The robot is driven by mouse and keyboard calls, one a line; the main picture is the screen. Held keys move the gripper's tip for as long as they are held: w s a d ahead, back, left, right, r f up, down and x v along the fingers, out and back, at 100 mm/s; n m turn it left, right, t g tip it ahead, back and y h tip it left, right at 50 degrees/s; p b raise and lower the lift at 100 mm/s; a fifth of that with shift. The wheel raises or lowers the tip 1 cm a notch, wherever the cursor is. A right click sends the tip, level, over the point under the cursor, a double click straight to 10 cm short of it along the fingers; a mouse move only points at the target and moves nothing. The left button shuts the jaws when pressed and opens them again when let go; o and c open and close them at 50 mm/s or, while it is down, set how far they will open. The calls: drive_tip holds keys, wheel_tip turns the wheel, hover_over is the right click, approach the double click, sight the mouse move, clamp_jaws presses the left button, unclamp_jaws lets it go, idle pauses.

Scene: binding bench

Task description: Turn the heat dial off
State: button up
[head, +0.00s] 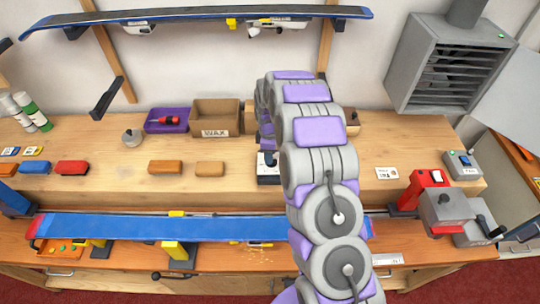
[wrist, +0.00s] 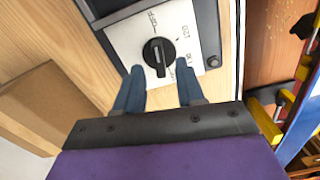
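The heat dial is a round black knob (wrist: 158,55) on a white plate (wrist: 125,38) with printed markings. "OFF" is printed above the knob in the wrist view and "120" at its upper right. Which marking the knob points to is hard to tell. My gripper (wrist: 160,68) is open, its two blue-grey fingers on either side of the knob's near edge, with a gap visible between them. Contact with the knob cannot be told. In the head view the dial's control box (head: 268,174) sits on the bench, partly hidden behind my arm.
A wooden wax bin (head: 216,117) and a purple tray (head: 166,120) stand at the bench's back. Coloured blocks, including an orange one (head: 165,167), lie left of the dial. A blue ski (head: 160,227) lies along the front; a red vise (head: 428,187) stands right.

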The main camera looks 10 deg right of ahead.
wheel_tip(320, 180, up, 16)
drive_tip(key=shift+d+p, duration=0.25)
drive_tip(key=shift+p, duration=0.05)
idle(0.4)
drive_tip(key=s+a+r+m+g+b, duration=0.1)
drive_tip(key=s+r+m+b, duration=0.2)
drive_tip(key=s, duration=0.9)
drive_tip(key=s+r+m+b, duration=0.1)
drive_tip(key=s+r+m, duration=0.25)
drive_tip(key=s, duration=0.75)
drive_tip(key=s+f+m+b, duration=0.1)
drive_tip(key=s+f+m, duration=0.1)
drive_tip(key=s, duration=0.9)
drive_tip(key=s+d+f+m+b, duration=0.1)
drive_tip(key=s+m, duration=0.4)
drive_tip(key=s, duration=0.6)
drive_tip(key=shift+s+f+g+b, duration=0.15)
drive_tip(key=shift+f+g+b, duration=0.2)
drive_tip(key=shift+f, duration=0.45)
